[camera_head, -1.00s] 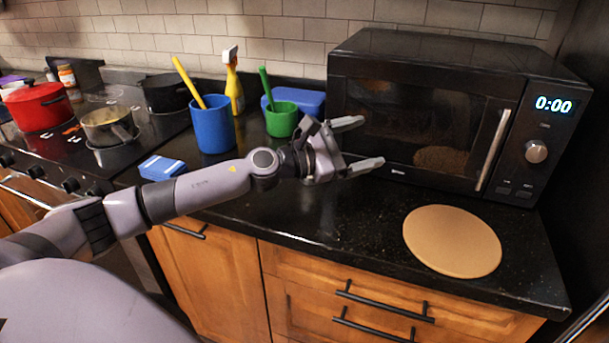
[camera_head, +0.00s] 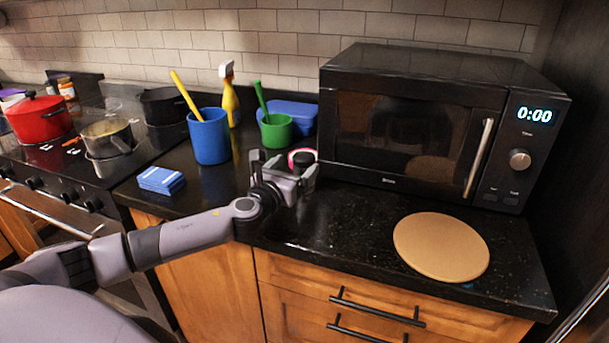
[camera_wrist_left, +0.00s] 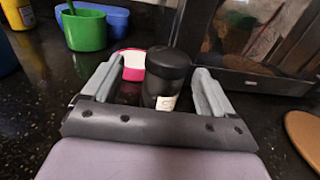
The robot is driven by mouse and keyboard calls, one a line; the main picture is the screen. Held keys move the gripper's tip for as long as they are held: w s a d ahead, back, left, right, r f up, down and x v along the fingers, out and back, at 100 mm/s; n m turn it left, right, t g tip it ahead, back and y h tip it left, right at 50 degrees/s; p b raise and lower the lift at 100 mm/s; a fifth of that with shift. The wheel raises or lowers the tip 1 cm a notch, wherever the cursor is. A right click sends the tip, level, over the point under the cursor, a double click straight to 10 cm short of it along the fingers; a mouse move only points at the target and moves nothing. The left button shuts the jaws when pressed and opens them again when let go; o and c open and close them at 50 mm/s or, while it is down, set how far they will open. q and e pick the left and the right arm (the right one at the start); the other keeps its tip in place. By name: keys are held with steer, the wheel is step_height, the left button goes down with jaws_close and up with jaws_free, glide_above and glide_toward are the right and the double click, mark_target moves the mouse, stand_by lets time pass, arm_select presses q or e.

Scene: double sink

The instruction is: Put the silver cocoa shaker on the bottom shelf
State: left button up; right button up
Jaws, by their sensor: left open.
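A dark cylinder (camera_wrist_left: 165,72) with a small white label stands upright between the fingers of my left gripper in the left wrist view, nearer the right finger. It may be the cocoa shaker, but it looks black, not silver. In the head view its dark top (camera_head: 304,157) shows just beyond the fingers, in front of the microwave. My left gripper (camera_head: 284,167) is open around the cylinder, low over the counter; contact cannot be told. My right gripper is not in view. No shelf is seen.
A pink and white item (camera_wrist_left: 132,64) stands beside the cylinder. The microwave (camera_head: 400,120) is close on the right. A round tan board (camera_head: 441,247) lies at front right.

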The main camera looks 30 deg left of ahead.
mark_target(307, 158)
arm_select(q)
steer(key=shift+w, duration=2.7)
steer(key=c, duration=1.2)
